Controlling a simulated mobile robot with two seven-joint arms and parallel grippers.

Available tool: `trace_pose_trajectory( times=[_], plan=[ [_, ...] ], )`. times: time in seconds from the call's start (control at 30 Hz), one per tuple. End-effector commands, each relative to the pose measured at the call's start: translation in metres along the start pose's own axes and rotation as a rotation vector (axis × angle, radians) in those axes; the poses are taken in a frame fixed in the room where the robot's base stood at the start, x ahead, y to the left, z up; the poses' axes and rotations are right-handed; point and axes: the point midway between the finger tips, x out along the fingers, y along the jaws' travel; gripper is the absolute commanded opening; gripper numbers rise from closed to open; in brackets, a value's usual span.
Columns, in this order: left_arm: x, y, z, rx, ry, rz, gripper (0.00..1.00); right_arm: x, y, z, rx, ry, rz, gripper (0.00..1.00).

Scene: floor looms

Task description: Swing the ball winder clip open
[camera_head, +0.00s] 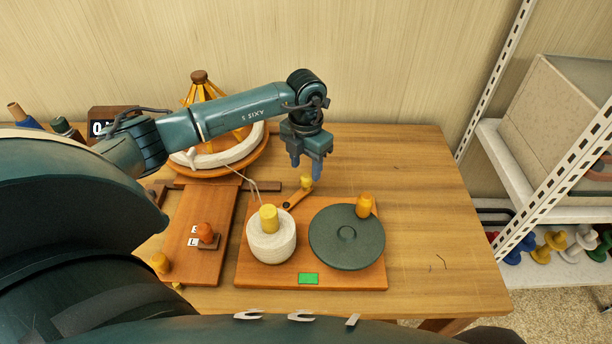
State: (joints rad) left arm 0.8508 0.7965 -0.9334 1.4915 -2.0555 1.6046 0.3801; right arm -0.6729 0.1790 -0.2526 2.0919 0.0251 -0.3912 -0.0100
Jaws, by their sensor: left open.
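The ball winder is an orange-brown board (335,279) on the table. A white yarn ball (270,246) sits on it around a yellow core (269,217). To its right is a dark green disc (347,248) with an orange knob (365,203) at its upper edge. The clip (295,199) is a short orange arm at the back of the board, with a yellow knob (306,182) at its far end. My left gripper (306,168) points down with open blue fingers, at the yellow knob. I cannot tell whether they touch. My right gripper is not in view.
A yarn swift (203,92) with white yarn stands behind left. A second board (196,262) with an orange knob (206,232) lies left of the winder. A counter (108,124) is partly hidden by my arm. The table's right side (440,215) is clear; shelves stand beyond.

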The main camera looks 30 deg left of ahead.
Motion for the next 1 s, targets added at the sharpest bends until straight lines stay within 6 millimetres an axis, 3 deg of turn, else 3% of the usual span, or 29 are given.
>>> trace_pose_trajectory(
  times=[0.1,0.3,0.67,1.0],
  plan=[
    [0.022,0.0,0.0,-0.001,0.002,-0.001,0.48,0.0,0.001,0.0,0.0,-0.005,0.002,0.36],
    [0.045,0.0,0.0,0.0,-0.001,-0.001,0.48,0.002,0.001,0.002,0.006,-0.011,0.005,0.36],
    [0.051,0.0,0.0,0.001,-0.001,-0.001,0.48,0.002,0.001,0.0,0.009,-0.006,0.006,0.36],
    [0.051,0.0,0.0,0.001,-0.001,-0.001,0.22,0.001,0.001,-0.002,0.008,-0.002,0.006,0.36]
  ],
)
